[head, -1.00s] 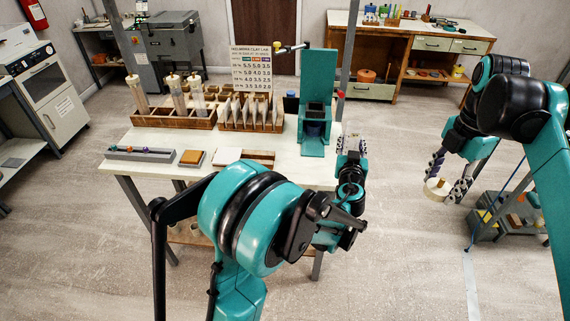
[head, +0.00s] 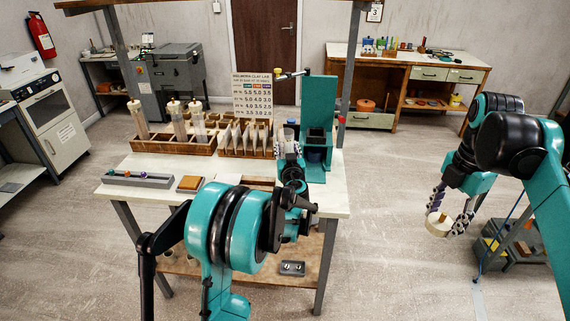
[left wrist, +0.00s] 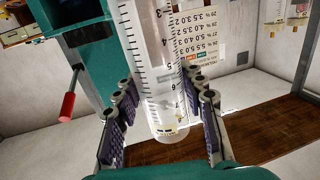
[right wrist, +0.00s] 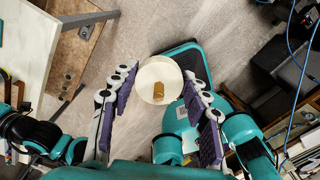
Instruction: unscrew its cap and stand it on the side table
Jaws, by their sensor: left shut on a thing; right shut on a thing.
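My left gripper (head: 290,168) is shut on a clear graduated cylinder (left wrist: 155,60), whose printed scale runs between the fingers in the left wrist view. In the head view the cylinder is mostly hidden by my arm, over the table's right part, close to the teal stand (head: 316,125). My right gripper (head: 452,214) is shut on a round cream cap (head: 437,228) with a brown knob. The cap also shows between the fingertips in the right wrist view (right wrist: 150,88). It is held above the floor, well apart from the cylinder.
The work table (head: 331,197) bears a wooden rack (head: 160,142) with several capped cylinders, a card holder (head: 247,153), a grey tray (head: 137,179) and a small wooden block (head: 190,183). A low dark cart (head: 518,245) stands at the right. Open floor lies between.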

